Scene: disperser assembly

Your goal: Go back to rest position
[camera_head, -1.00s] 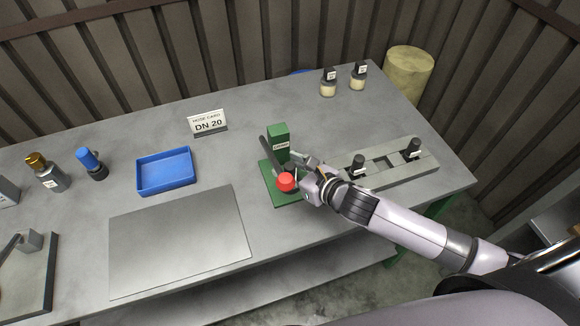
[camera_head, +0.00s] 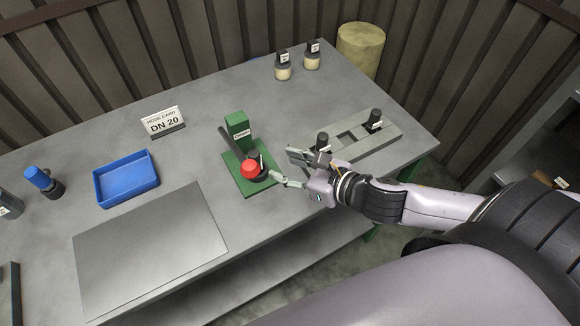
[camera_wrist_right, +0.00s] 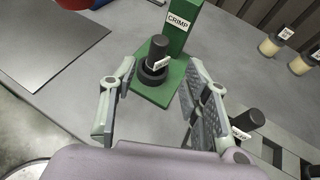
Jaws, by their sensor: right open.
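My right gripper (camera_head: 284,167) is open and empty, just right of the green crimp press (camera_head: 238,131). The press has a dark lever with a red knob (camera_head: 250,169). In the right wrist view the open fingers (camera_wrist_right: 158,72) spread at either side of the press base, and the press post carries a CRIMP label (camera_wrist_right: 178,22). A black cylindrical part (camera_wrist_right: 157,56) stands on the green base, ahead of the fingers and apart from them. My left gripper is not in view.
A grey slotted rack (camera_head: 346,137) with black labelled parts lies close behind the right gripper. Two small jars (camera_head: 283,67) stand at the back. A blue tray (camera_head: 126,193), a flat metal plate (camera_head: 150,245) and a DN 20 card (camera_head: 163,122) are to the left.

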